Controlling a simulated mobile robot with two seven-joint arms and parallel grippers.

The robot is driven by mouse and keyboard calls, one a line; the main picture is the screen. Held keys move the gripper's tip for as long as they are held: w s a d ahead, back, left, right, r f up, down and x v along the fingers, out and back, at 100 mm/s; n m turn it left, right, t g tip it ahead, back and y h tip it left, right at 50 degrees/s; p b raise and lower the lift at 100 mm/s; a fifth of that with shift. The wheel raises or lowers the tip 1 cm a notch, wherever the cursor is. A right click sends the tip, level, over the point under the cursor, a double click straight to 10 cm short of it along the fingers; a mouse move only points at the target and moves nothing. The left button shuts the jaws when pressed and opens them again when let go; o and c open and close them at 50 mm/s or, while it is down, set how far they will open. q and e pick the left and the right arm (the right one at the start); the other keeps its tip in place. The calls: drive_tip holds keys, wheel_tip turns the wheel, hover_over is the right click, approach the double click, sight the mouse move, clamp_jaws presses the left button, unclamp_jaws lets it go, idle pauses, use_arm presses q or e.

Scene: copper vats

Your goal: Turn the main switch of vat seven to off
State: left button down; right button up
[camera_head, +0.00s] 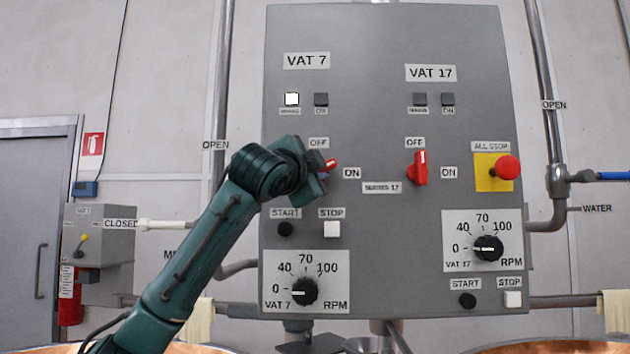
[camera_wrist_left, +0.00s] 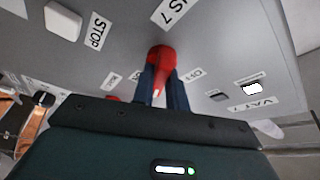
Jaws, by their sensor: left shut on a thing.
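The grey panel (camera_head: 385,45) carries vat seven's controls on its left side, under the VAT 7 label (camera_head: 306,61). My left gripper (camera_head: 325,172) covers most of vat seven's red main switch (camera_head: 330,164), below the OFF label and left of the ON label. The visible red end points right and slightly up, towards the ON side. In the left wrist view, both fingers (camera_wrist_left: 163,88) are shut on the red switch handle (camera_wrist_left: 161,57), one on each side. The left lamp under VAT 7 (camera_head: 292,99) is lit white. My right gripper is not in view.
Vat seventeen's red switch (camera_head: 420,168) stands upright towards OFF. A red ALL STOP button (camera_head: 507,168) is at the right. START button (camera_head: 285,229), STOP button (camera_head: 332,229) and RPM knob (camera_head: 304,291) sit below my gripper. Pipes flank the panel.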

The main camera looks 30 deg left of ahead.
use_arm(q)
drive_tip(key=shift+w+d+f+n+y+b, duration=0.1)
drive_tip(key=shift+n+y+b, duration=0.95)
drive_tip(key=shift+n, duration=1.8)
drive_tip(key=shift+w+d+f+n+y+b, duration=0.1)
drive_tip(key=shift+n+y+b, duration=0.35)
drive_tip(key=shift+n+y, duration=1.75)
drive_tip(key=shift+d+f+n+y+b, duration=0.1)
drive_tip(key=shift+n+y+b, duration=0.6)
drive_tip(key=shift+n, duration=2.75)
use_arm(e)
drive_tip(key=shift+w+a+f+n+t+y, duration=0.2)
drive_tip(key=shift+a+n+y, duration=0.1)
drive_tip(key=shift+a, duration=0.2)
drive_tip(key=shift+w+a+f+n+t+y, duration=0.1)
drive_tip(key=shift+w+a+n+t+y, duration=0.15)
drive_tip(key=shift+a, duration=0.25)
use_arm(q)
drive_tip(key=shift+r+g, duration=0.1)
drive_tip(key=shift+g, duration=0.2)
drive_tip(key=c, duration=1.4)
unclamp_jaws()
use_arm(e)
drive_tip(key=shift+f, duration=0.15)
use_arm(q)
drive_tip(key=shift+s, duration=0.1)
